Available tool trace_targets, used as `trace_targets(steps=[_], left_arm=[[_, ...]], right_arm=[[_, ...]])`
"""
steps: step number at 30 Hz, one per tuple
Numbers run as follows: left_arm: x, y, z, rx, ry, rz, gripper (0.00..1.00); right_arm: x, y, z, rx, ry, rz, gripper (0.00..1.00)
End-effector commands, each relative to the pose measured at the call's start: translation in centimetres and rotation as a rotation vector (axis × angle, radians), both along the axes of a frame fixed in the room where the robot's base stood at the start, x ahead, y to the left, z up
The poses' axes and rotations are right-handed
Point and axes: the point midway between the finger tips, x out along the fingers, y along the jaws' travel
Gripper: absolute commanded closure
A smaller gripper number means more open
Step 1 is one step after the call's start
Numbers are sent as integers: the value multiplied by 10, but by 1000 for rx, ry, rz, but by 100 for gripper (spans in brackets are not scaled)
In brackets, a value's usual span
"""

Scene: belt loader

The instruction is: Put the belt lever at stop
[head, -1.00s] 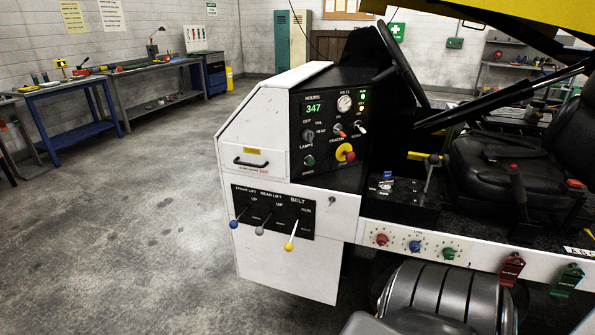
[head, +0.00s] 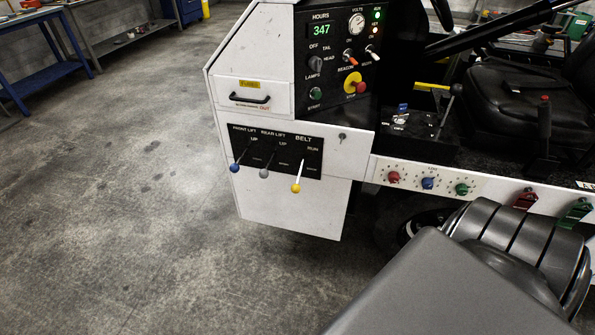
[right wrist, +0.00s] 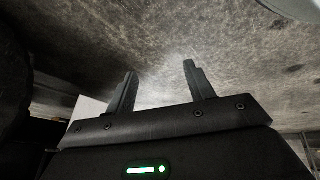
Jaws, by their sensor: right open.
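The belt lever (head: 299,177) is a white shaft with a yellow knob, under the word BELT on the black lever panel (head: 270,140) of the white console. RUN is printed at the upper right of its slot and a second, blurred label sits lower down. Its knob hangs low, below the panel's edge; I cannot tell the exact setting. My right gripper (right wrist: 160,72) shows in the right wrist view, its two fingers apart and nothing between them, with concrete floor beyond. It is not visible in the head view. My left gripper is in no view.
Blue-knobbed (head: 235,167) and grey-knobbed (head: 264,172) lift levers stand close left of the belt lever. A drawer handle (head: 249,97) and a red stop button (head: 361,87) are above. My grey arm fills the lower right. The floor (head: 130,200) at left is clear.

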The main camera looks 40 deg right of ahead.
Motion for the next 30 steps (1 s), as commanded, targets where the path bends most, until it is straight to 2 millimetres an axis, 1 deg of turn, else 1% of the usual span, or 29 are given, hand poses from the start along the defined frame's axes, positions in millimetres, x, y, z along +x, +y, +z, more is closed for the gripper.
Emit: trace_targets(steps=[1,2,3,5,6,8,9,11,12,13,15,17,18,20,25,30], left_arm=[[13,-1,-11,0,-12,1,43],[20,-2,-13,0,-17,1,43],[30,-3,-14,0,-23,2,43],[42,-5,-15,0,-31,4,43],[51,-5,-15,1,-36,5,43],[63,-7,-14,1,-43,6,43],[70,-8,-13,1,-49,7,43],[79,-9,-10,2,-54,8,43],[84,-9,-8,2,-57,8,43],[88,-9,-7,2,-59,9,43],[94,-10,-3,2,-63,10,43],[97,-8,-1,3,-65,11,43],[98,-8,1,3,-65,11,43],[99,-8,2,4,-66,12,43],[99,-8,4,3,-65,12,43],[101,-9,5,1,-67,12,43]], right_arm=[[59,-3,13,-20,-132,-41,47],[91,-7,28,-35,-209,-70,47],[130,-13,52,-54,-313,-115,47],[183,-25,94,-79,-471,-189,47],[213,-33,126,-94,-575,-240,47],[247,-46,174,-110,-720,-321,47],[264,-55,205,-118,-809,-377,47],[280,-68,249,-125,-930,-457,47],[286,-77,274,-128,-999,-506,47],[288,-82,291,-129,-1042,-539,47],[290,-92,320,-130,-1120,-601,47],[289,-97,336,-129,-1160,-636,47],[289,-100,343,-129,-1177,-651,47],[288,-101,348,-130,-1190,-663,47],[292,-105,350,-130,-1192,-663,47],[310,-119,351,-132,-1193,-661,47]])
